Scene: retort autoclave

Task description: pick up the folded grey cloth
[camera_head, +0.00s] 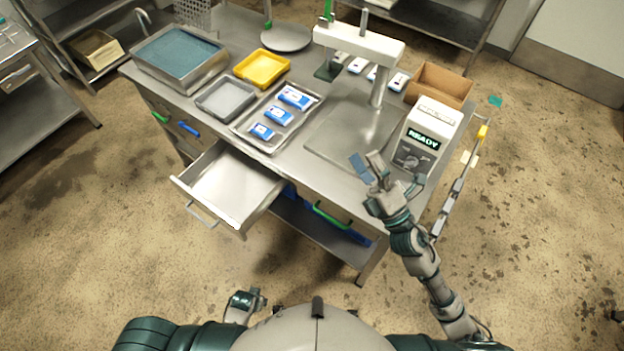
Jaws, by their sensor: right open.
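I cannot make out a folded grey cloth for certain. A shallow grey tray (226,98) on the bench has a pale grey inside, and I cannot tell whether cloth lies in it. My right gripper (368,165) is open over the bench's front right part, in front of the white unit reading READY (427,135). Nothing shows clearly between its fingers. My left gripper (246,301) is low at the bottom of the view, in front of the bench and away from it; its jaw state is unclear.
An open, empty-looking drawer (225,187) juts from the bench front. A metal tray (248,138) holds blue-and-white packets. A yellow tray (262,69), a basin with blue contents (177,57), a press-like stand (378,88) and a brown box (440,83) stand behind. The floor in front is clear.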

